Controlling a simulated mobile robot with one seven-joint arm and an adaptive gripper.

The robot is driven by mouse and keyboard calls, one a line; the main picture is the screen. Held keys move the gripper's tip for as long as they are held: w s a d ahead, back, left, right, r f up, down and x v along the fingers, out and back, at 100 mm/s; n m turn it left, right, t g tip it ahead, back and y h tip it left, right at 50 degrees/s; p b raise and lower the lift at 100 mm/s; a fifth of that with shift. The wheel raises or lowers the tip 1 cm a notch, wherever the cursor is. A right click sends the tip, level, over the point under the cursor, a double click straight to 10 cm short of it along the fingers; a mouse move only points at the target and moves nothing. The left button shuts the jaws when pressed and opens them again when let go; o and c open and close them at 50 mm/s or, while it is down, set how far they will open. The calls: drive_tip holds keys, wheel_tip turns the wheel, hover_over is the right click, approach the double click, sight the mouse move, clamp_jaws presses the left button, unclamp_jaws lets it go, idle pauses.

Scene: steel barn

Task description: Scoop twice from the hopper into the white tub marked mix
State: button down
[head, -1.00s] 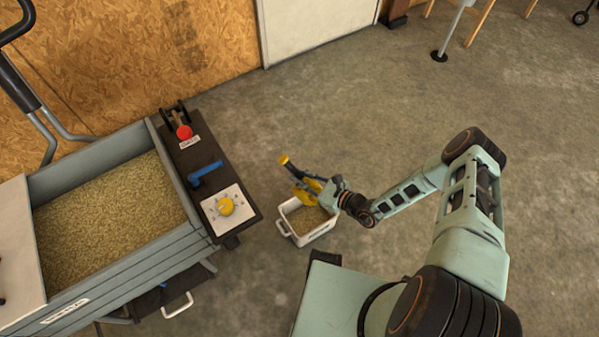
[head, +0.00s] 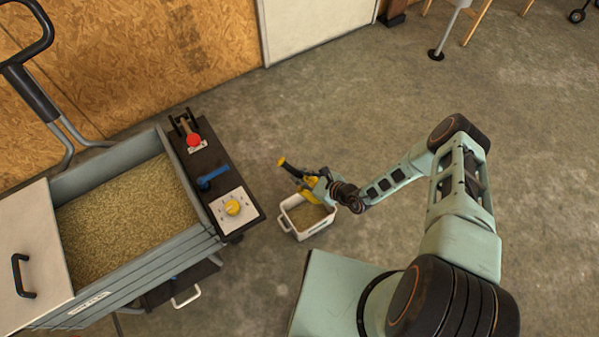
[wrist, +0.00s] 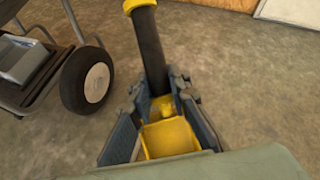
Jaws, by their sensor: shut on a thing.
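The hopper (head: 205,246) stands at the left in the head view, with tan grain (head: 130,215) inside. The white tub (head: 290,226) sits on the floor right of the hopper, with some grain in it; its mark is too small to read. My gripper (head: 320,187) is above the tub's far side, shut on the scoop, which has a yellow bowl and a dark handle with a yellow end (head: 282,161). In the wrist view, the scoop's handle (wrist: 148,50) runs away between my gripper's fingers (wrist: 160,115). The bowl is partly hidden, so its contents cannot be told.
A dark panel beside the hopper carries a red button (head: 194,140), a blue lever (head: 212,176) and a yellow knob (head: 232,208). A pale lid (head: 30,245) covers the hopper's left end. A wheeled cart (wrist: 85,80) shows in the wrist view. The floor beyond the tub is clear.

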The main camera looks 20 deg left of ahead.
drive_tip(key=shift+r+h+p, duration=0.6)
drive_tip(key=shift+h+p, duration=0.6)
drive_tip(key=shift+p, duration=2.1)
drive_tip(key=h+p, duration=0.1)
drive_tip(key=p, duration=0.2)
drive_tip(key=shift+n+g, duration=0.3)
drive_tip(key=shift+w, duration=0.1)
